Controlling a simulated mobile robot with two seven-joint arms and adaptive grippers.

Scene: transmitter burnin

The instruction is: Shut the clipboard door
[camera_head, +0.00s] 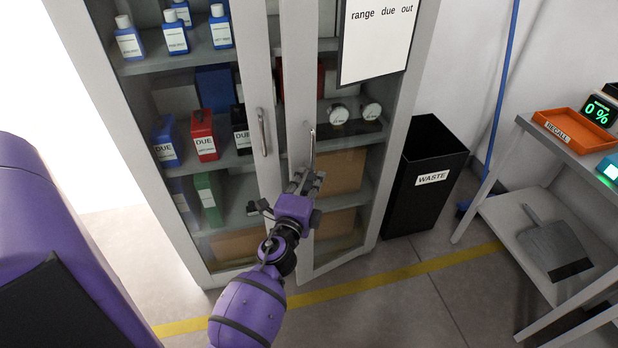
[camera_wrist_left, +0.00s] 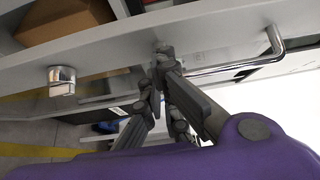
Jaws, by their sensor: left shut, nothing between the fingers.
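The clipboard door (camera_head: 308,235) is the right glazed door of a grey cabinet. It carries a white clipboard sheet (camera_head: 375,40) reading "range due out" and a chrome bar handle (camera_head: 312,150). It stands slightly ajar, its free edge out from the cabinet front. My left gripper (camera_head: 306,182) is shut and empty, just below that handle. In the left wrist view its fingertips (camera_wrist_left: 162,62) are close against the door frame, beside the handle (camera_wrist_left: 235,65); I cannot tell whether they touch. My right gripper is not in view.
The left door (camera_head: 255,60), with its own handle (camera_head: 262,132), looks closed. Bottles and labelled boxes fill the shelves behind the glass. A black waste bin (camera_head: 425,190) stands right of the cabinet. Farther right is a bench with an orange recall tray (camera_head: 575,130). Floor in front is clear.

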